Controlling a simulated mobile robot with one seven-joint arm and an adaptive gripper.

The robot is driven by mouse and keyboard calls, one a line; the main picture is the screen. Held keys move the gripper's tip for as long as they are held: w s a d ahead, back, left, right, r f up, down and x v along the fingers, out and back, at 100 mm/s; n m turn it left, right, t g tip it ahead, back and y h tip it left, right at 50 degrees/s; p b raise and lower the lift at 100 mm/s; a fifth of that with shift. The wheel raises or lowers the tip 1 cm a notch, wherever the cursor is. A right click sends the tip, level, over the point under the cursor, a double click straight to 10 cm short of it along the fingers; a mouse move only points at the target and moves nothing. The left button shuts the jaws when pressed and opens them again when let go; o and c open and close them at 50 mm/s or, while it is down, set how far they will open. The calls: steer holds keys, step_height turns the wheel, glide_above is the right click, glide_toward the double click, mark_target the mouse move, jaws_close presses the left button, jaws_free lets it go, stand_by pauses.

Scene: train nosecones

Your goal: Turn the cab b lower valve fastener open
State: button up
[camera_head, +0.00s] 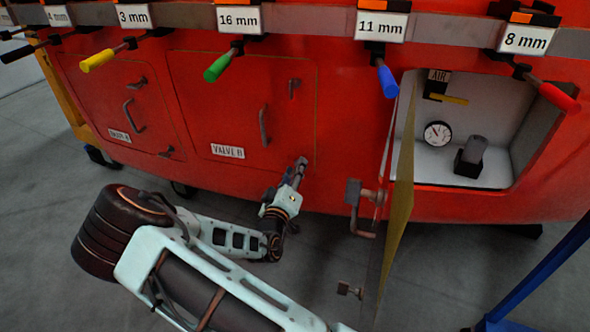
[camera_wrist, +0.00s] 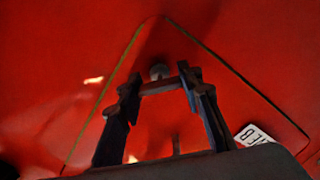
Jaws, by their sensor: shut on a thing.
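The closed valve panel (camera_head: 200,110) with the "VALVE B" label (camera_head: 228,151) is on the red train front. Its upper fastener (camera_head: 294,88) is at the panel's upper right. My gripper (camera_head: 301,163) is at the panel's lower right corner, shut on the lower fastener. In the head view the gripper hides most of that fastener. In the wrist view the fastener (camera_wrist: 160,83) shows as a dark bar between the two fingers of my gripper (camera_wrist: 160,85), near the panel's corner. Part of the label (camera_wrist: 256,135) also shows there.
A grey pull handle (camera_head: 263,126) is on the valve panel. To the right, an open door (camera_head: 398,190) juts out beside a compartment with a gauge (camera_head: 438,134). Coloured-handled tools hang on a rail (camera_head: 300,35) above. A blue post (camera_head: 540,275) stands at the right edge.

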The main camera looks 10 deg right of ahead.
steer(key=n, duration=0.4)
steer(key=shift+n, duration=2.1)
steer(key=o, duration=1.2)
steer(key=v, duration=1.2)
